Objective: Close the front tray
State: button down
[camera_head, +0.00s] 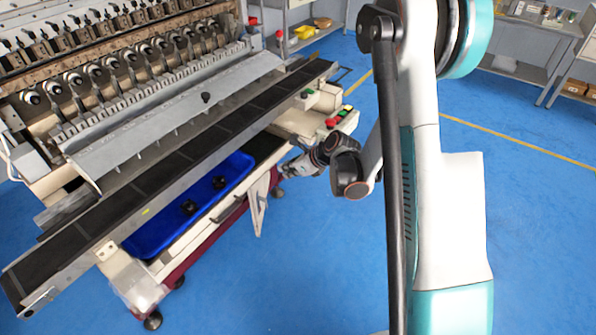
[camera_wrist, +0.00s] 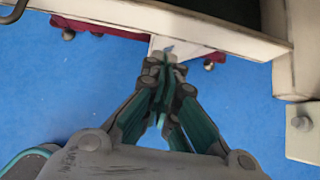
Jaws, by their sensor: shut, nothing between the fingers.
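A long, narrow front tray (camera_head: 160,186) with a dark segmented surface and grey rim runs diagonally along the front of the coil winder. Below it, a blue tray (camera_head: 165,229) holds black knobbed parts. A white triangular bracket (camera_head: 258,203) hangs at the machine's front right side. My gripper (camera_head: 284,172) is beside the frame, just right of the bracket. In the wrist view, my gripper (camera_wrist: 168,58) has its fingers together and empty. Its tips overlap a white piece (camera_wrist: 160,44) under a cream beam (camera_wrist: 200,25); I cannot tell whether they touch.
A control box with red and green buttons (camera_head: 338,117) stands close above my gripper. The machine stands on dark wheels (camera_head: 153,321). Shelving (camera_head: 530,42) stands at the back right. The blue floor (camera_head: 280,285) in front is clear.

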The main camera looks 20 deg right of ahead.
aim_at(269, 159)
jog(key=shift+w+a+r+b, duration=0.1)
jog(key=shift+w+a+b, duration=0.1)
jog(key=shift+w+a, duration=0.4)
jog(key=shift+w+a+r+b, duration=0.15)
jog(key=shift+w+a, duration=0.25)
jog(key=shift+w, duration=0.4)
jog(key=shift+f, duration=0.1)
jog(key=w+a, duration=0.2)
jog(key=w, duration=0.1)
jog(key=shift+w+a, duration=0.15)
jog(key=shift+w, duration=0.15)
